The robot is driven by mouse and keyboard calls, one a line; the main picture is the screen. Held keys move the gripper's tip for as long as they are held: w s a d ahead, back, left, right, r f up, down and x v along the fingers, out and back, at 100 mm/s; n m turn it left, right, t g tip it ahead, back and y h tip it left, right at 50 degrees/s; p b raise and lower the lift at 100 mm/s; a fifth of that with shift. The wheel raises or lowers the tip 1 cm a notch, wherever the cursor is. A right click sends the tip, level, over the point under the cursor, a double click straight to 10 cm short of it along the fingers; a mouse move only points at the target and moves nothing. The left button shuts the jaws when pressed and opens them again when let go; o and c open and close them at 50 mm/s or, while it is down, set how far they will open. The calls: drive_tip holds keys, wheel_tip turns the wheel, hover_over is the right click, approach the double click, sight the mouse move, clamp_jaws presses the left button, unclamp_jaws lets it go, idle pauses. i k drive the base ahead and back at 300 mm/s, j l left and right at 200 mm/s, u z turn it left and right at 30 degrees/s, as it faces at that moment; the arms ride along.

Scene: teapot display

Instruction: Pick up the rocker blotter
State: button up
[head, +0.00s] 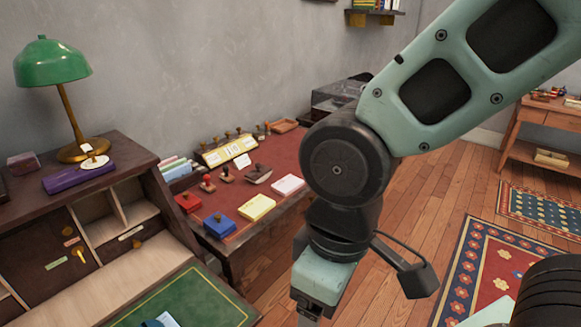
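The rocker blotter appears to be the small dark, curved-bottomed piece with a knob on top (258,175). It sits on the red top of the desk (283,152) by the wall, beside several small knobbed stamps. My gripper (310,309) hangs pointing down in front of the desk, to the right of the blotter and nearer the camera. Its fingertips are cut off by the bottom edge, so its opening and anything in it are hidden. My arm hides the right part of the desk.
Blue ink pad (219,225), yellow pad (256,207) and pink pad (288,185) lie along the desk's front. A writing bureau (95,290) with a green lamp (52,65) stands left. Wooden floor (410,225) and patterned rugs (497,265) lie right.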

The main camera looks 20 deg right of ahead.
sight(261, 172)
drive_tip(key=i+l+u, duration=0.4)
drive_tip(key=i+l, duration=0.8)
drive_tip(key=i, duration=0.1)
